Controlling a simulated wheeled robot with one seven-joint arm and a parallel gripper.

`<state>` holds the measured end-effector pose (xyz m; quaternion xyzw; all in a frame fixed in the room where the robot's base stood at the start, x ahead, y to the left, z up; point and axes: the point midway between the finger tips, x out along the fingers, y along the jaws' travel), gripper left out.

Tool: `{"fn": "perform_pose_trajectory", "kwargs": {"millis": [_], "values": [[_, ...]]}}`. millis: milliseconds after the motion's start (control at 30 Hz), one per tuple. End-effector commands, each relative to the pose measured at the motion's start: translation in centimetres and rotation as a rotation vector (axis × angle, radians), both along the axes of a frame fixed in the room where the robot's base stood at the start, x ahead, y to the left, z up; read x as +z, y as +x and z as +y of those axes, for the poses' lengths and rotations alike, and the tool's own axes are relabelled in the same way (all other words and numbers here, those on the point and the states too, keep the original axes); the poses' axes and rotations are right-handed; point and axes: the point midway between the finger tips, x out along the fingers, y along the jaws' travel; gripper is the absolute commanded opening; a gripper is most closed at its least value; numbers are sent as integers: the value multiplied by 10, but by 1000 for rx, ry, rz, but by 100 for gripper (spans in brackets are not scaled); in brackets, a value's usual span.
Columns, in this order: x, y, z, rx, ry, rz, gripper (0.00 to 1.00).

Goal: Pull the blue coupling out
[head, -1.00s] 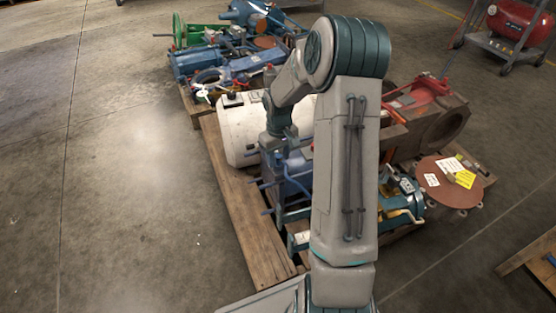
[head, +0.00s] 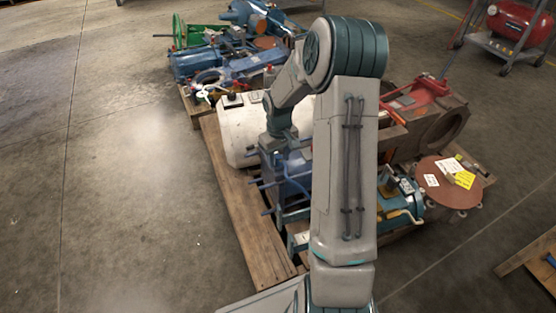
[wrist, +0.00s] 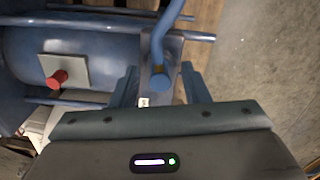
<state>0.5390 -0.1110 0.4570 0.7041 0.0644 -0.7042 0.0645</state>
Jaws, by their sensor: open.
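My gripper (wrist: 161,82) is open in the wrist view, with one finger on each side of a bent blue pipe piece (wrist: 160,48) that has a rounded end. A grey-blue plate lies behind this piece, between the fingers. I cannot tell for sure whether the piece is the blue coupling, or whether the fingers touch it. In the head view my arm reaches down over a blue machine (head: 293,172) with rods sticking out to its left. The fingertips cannot be made out there, and my arm hides part of the machine.
A red knob (wrist: 57,79) on a square plate is left of the gripper. A brown disc (head: 449,185) with labels is at right. Open floor lies left of the pallet.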

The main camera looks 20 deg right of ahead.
Motion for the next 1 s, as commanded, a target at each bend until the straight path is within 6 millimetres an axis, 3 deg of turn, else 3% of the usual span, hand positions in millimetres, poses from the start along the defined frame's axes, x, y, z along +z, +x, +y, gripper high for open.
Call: {"fn": "perform_pose_trajectory", "kwargs": {"millis": [400,567,1000], "values": [[0,0,0,0,0,0,42],[0,0,0,0,0,0,0],[10,0,0,0,0,0,0]]}}
